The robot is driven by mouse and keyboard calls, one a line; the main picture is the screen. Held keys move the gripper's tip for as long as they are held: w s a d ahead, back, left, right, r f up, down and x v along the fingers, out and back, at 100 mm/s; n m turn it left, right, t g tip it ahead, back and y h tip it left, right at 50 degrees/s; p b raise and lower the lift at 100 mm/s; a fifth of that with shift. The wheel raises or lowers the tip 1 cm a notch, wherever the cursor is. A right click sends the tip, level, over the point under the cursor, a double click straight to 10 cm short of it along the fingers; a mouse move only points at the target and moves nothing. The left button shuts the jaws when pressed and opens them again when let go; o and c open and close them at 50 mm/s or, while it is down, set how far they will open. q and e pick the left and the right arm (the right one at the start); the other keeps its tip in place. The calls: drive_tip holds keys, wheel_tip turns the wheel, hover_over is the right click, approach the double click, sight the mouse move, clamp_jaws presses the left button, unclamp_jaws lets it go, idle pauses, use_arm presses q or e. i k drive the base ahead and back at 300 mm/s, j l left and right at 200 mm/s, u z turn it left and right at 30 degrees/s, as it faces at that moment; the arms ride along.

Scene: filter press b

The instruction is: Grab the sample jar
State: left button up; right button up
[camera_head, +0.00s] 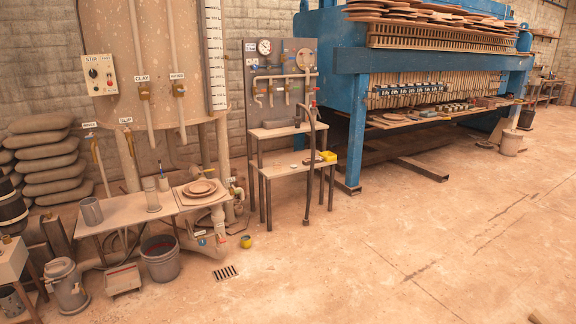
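No object is clearly marked as the sample jar. On the low table (118,217) at the left stands a grey cylindrical cup (91,211), upright near the left end. A pale, narrow cylinder (152,201) stands upright near the table's middle, and a small slim item (163,183) is behind it. I cannot tell from this distance which of these, if any, is the jar. Neither of my grippers is in view.
Round brown plates (200,188) lie at the table's right end. A blue press (357,120) stands behind; the floor (400,250) at right is open.

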sight(276, 162)
drive_tip(key=i, duration=3)
drive_tip(key=i+u, duration=0.1)
drive_tip(key=i, duration=0.4)
drive_tip(key=i+l, duration=0.1)
drive_tip(key=i, duration=0.4)
drive_tip(key=i+u, duration=0.15)
drive_tip(key=i, duration=0.35)
drive_tip(key=i+l, duration=0.2)
drive_tip(key=i, duration=0.3)
drive_tip(key=i+l+u, duration=0.15)
drive_tip(key=i, duration=0.35)
